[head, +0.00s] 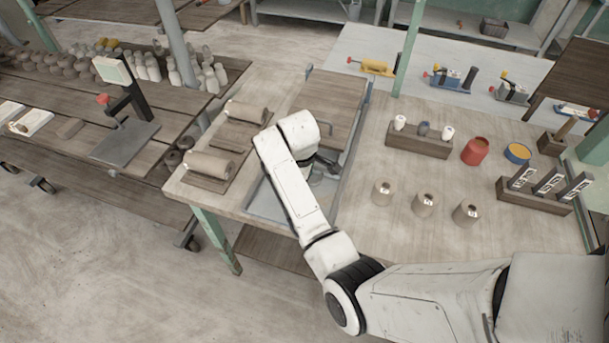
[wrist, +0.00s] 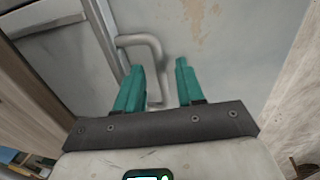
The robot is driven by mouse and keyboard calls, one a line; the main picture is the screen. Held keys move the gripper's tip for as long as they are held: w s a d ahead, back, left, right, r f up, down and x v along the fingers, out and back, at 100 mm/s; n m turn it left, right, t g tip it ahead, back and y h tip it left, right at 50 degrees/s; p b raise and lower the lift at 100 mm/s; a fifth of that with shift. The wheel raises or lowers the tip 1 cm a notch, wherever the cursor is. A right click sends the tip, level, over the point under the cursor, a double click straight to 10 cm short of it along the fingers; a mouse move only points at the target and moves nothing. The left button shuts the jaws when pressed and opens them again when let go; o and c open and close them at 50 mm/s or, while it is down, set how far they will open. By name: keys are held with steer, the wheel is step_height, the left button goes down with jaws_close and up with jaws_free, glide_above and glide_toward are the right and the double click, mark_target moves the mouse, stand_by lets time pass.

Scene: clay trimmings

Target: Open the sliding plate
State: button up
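A grey metal plate (wrist: 235,45) with worn brown patches fills much of the wrist view. A bent metal bar handle (wrist: 158,65) rises from it. My gripper (wrist: 160,78) has two teal fingers spread apart, with the handle's bar in the gap between them. I cannot tell whether a finger touches the bar. In the head view, my gripper (head: 325,172) is mostly hidden by my arm, over the railed section of the table. Grey metal (head: 266,202) shows there left of my arm, and a brown wooden panel (head: 330,105) lies behind it between side rails.
Clay rolls on boards (head: 208,166) lie left of the railed section. Right of it stand a wooden rack of small bottles (head: 418,143), several clay pots (head: 425,204), a red tub (head: 476,151) and a tool holder (head: 535,198). The table's front edge (head: 225,218) is close by.

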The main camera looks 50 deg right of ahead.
jaws_close()
stand_by(0.3)
stand_by(0.4)
